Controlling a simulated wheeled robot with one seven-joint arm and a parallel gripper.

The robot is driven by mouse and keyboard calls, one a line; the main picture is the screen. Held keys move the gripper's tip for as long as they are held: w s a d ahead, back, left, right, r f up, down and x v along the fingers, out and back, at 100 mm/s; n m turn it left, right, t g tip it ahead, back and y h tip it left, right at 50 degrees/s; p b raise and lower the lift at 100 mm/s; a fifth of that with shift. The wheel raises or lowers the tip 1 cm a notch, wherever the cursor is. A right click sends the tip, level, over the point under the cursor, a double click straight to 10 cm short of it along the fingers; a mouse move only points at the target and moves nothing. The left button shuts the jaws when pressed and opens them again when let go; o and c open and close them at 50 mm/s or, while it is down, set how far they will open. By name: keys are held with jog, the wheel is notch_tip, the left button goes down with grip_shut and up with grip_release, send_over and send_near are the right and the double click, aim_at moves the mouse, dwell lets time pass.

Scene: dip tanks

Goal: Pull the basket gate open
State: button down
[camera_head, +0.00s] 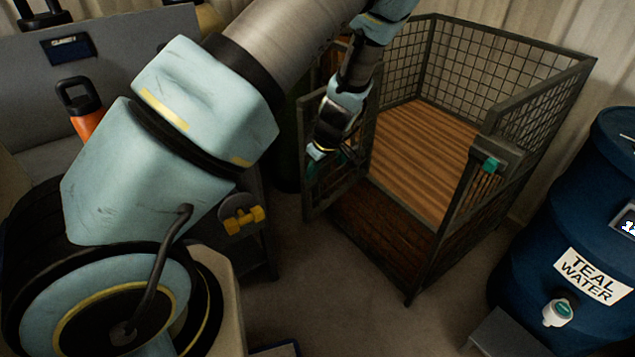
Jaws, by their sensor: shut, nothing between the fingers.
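The basket (540,100) is a dark metal mesh cage with a slatted wooden floor, right of centre. Its gate (345,190) is a mesh panel at the left of the front opening. It stands swung outward, and the front opening is clear. A latch block with a teal part (490,163) sits on the right front post. My gripper (317,168) is at the gate's outer part, overlapping the mesh in this view. It is shut with nothing held. A teal piece shows beside its fingertips; whether they touch the gate I cannot tell.
A blue drum (590,265) labelled TEAL WATER, with a white tap, stands at the right. An orange-and-black handled item (85,115) stands behind my arm. Bare floor (330,290) lies before the basket.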

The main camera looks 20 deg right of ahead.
jog(key=w+a+m+b, duration=0.2)
jog(key=w+a, duration=0.3)
jog(key=w, duration=0.5)
jog(key=shift+m+h+b, duration=0.3)
jog(key=shift+h+b, duration=0.05)
jog(key=shift+h, duration=0.05)
jog(key=shift+a, duration=0.1)
